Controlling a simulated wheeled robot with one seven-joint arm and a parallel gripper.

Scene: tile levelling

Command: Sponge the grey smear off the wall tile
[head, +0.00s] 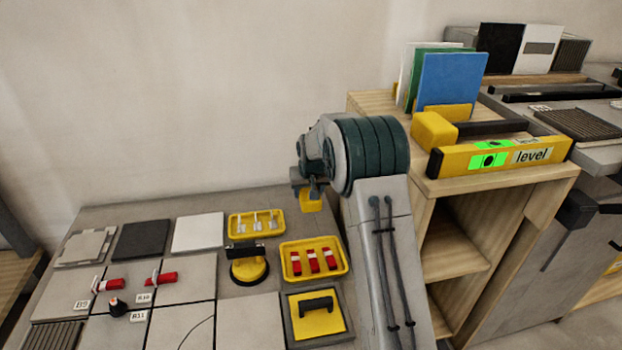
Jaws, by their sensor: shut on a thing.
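My gripper (309,187) is above the back right of the grey worktable, near the plain wall. It is shut on a small yellow block (311,203), which looks like a sponge and hangs below the fingers, clear of the table. My arm hides part of the view beside it. A white upright tile (541,46) with a grey band across it stands at the far right back, between a black tile and a ribbed grey one. The band may be the smear; I cannot tell for sure. The gripper is well to its left.
A wooden shelf unit (450,258) holds a yellow level (500,157), another yellow block (434,130) and upright tiles including a blue one (452,80). The worktable carries flat tiles, yellow trays (313,277), a suction cup (248,270) and a yellow-padded float (318,322).

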